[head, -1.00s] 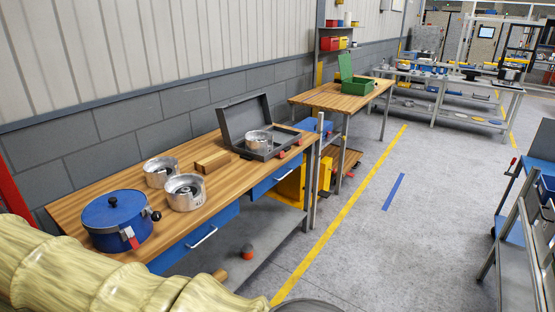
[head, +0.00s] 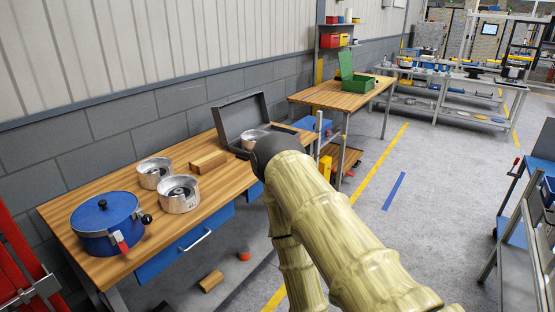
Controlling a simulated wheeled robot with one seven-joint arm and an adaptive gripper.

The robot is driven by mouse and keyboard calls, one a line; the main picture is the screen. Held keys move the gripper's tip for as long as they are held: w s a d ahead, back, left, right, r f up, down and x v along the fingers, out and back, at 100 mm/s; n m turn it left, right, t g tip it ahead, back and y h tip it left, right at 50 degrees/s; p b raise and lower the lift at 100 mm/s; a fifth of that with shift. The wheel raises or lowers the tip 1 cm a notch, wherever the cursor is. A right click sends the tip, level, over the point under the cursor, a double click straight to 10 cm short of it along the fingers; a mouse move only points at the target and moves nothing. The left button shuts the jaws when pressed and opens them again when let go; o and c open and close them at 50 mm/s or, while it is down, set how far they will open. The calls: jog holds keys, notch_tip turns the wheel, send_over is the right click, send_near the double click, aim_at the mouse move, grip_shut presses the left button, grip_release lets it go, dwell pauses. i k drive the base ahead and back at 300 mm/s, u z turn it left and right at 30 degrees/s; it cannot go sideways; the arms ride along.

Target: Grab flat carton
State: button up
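A low brown block (head: 208,162), which may be the flat carton, lies on the wooden workbench (head: 118,182) near its back edge, between the metal cups and the open grey case. A similar small brown block (head: 211,281) lies on the grey shelf below the bench. I cannot tell for certain which one is the carton. My arm reaches in from the lower right, and its dark end joint covers part of the open case. My gripper's fingers are not visible. Nothing is seen touching either brown block.
A blue pot (head: 106,222) and two metal cups (head: 178,194) (head: 154,172) stand on the bench. The open grey case (head: 241,120) holds another metal part, partly hidden. A second wooden table (head: 335,97) bears a green box (head: 359,84).

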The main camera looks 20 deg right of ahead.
aim_at(204, 164)
jog(key=z, duration=0.35)
jog(key=i, duration=0.85)
jog(key=u, duration=0.05)
